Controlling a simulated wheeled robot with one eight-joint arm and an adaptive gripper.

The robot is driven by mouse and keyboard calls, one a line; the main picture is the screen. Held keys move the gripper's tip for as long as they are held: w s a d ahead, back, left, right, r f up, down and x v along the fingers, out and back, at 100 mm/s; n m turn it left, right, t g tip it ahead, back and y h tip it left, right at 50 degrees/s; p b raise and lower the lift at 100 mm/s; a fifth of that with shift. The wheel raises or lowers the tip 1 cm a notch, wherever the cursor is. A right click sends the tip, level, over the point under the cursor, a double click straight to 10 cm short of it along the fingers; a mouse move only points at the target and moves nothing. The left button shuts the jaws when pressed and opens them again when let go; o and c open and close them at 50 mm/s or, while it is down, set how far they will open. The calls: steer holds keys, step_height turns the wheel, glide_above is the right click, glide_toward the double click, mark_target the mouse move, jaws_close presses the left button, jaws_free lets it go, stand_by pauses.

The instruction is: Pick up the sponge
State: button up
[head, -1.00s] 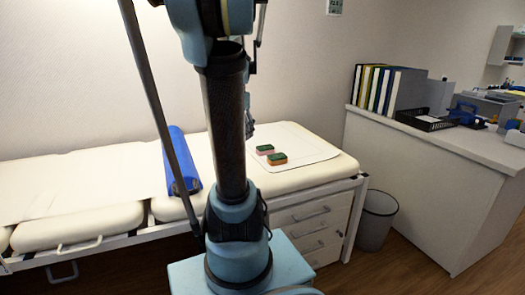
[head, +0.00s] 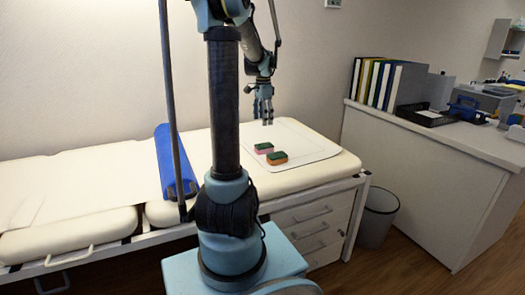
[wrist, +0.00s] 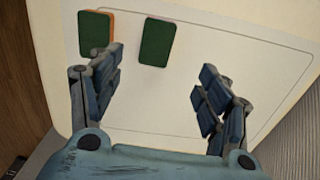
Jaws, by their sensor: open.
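Two sponges with dark green tops lie side by side on a white sheet (head: 310,141) at the right end of the cream couch. One sponge has a pink lower side (head: 264,148); the other has an orange lower side (head: 277,158). In the wrist view the orange-edged sponge (wrist: 95,33) is at upper left, partly behind a finger, and the other sponge (wrist: 157,42) is right of it. My gripper (head: 264,110) is open and empty above the sheet, fingers pointing down. Its spread fingers (wrist: 160,98) also show in the wrist view.
A blue bolster (head: 175,160) lies across the couch (head: 75,180) left of my arm. A white counter (head: 430,180) with binders (head: 380,82) and a black tray (head: 424,115) stands at right. A waste bin (head: 377,217) stands between them. The sheet around the sponges is clear.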

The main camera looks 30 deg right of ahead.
glide_above(264, 145)
steer(key=f, duration=0.8)
steer(key=shift+w+a+f, duration=0.1)
steer(key=shift+a+f, duration=0.1)
steer(key=shift+f, duration=0.1)
steer(key=shift+s+d+f, duration=0.1)
steer(key=shift+f, duration=1.3)
steer(key=shift+s+d+f, duration=0.1)
steer(key=shift+f, duration=1.25)
steer(key=c, duration=0.8)
steer(key=shift+r, duration=0.1)
step_height(264, 145, up, 10)
steer(key=shift+f, duration=0.1)
steer(key=shift+c, duration=1.3)
